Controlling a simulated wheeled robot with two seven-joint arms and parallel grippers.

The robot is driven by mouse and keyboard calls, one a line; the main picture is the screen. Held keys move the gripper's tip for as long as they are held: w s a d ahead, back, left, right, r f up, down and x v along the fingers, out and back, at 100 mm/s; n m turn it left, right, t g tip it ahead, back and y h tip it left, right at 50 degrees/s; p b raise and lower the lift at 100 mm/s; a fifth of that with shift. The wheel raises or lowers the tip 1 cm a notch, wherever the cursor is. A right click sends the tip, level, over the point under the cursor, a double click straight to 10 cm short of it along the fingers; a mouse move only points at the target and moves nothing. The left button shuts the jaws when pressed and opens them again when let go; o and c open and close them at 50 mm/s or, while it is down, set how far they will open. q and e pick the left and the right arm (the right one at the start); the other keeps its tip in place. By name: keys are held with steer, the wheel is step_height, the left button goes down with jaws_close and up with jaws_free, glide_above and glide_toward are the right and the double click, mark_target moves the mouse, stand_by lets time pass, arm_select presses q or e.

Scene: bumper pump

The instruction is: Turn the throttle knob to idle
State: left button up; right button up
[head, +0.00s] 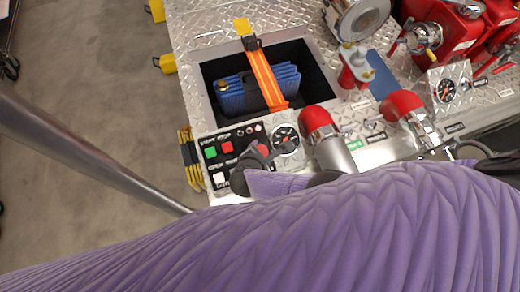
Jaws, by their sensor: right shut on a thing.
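The black control panel (213,166) sits on the metal deck, with a green button, red buttons and a white button at its left. My right gripper (264,154) is over the right part of this panel, just left of the round gauge (286,139). Its dark fingers are shut on the throttle knob (263,149), of which only a small red part shows between them. The gripper hides the rest of the knob and its markings, so its setting cannot be read. My left gripper is not in view.
Red-capped pipes (318,118) stand close to the right of the gripper. Behind the panel, a recessed bin (208,76) holds a folded blue hose (238,96) under an orange strap. A metal rail (85,145) crosses at left. My purple-sleeved arm covers the foreground.

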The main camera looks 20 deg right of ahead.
steer(key=shift+n, duration=0.4)
